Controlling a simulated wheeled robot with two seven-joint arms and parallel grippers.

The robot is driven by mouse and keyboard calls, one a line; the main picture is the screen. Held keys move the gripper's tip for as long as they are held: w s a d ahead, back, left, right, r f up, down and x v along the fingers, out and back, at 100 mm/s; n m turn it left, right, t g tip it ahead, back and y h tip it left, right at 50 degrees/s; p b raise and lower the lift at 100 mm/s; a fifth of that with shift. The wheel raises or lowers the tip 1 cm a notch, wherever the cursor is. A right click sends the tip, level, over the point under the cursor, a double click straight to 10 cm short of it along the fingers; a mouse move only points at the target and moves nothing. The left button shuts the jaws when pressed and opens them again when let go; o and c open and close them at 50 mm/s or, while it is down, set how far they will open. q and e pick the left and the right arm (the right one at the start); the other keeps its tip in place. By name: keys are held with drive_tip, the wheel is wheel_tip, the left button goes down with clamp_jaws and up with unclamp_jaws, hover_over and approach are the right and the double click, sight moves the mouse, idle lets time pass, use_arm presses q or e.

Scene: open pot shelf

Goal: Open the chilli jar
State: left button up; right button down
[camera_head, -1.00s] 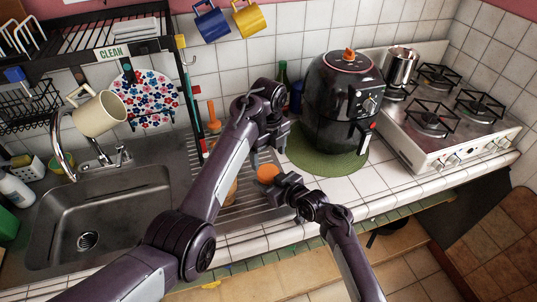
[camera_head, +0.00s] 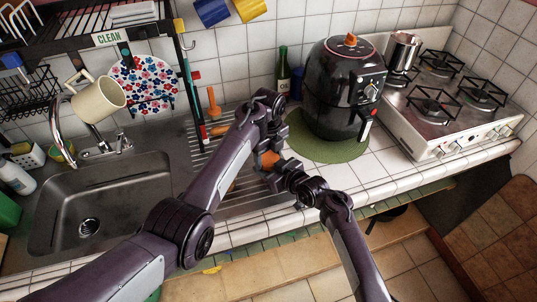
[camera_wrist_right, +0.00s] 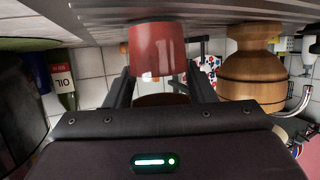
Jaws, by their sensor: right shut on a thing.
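The chilli jar, with an orange top (camera_head: 267,158), stands on the ridged metal drainer right of the sink. In the upside-down right wrist view its red body (camera_wrist_right: 157,48) sits between the two fingers. My right gripper (camera_head: 268,176) is shut on the jar from the right front side. My left gripper (camera_head: 270,138) is just above and behind the jar's top and partly covers it. I cannot tell whether its fingers touch the lid or how far apart they are.
A wooden turned container (camera_wrist_right: 255,78) stands close by on the drainer. A black air fryer (camera_head: 340,90) on a green mat (camera_head: 325,146) is to the right, with a green oil bottle (camera_head: 283,70) behind. The sink (camera_head: 100,205) is left. Free tiles lie right of the mat.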

use_arm(q)
drive_tip(key=shift+c, duration=1.2)
drive_tip(key=o, duration=0.9)
drive_tip(key=shift+r, duration=2.3)
use_arm(e)
drive_tip(key=c, duration=0.6)
unclamp_jaws()
drive_tip(key=shift+o, duration=0.2)
drive_tip(key=shift+s+d, duration=0.1)
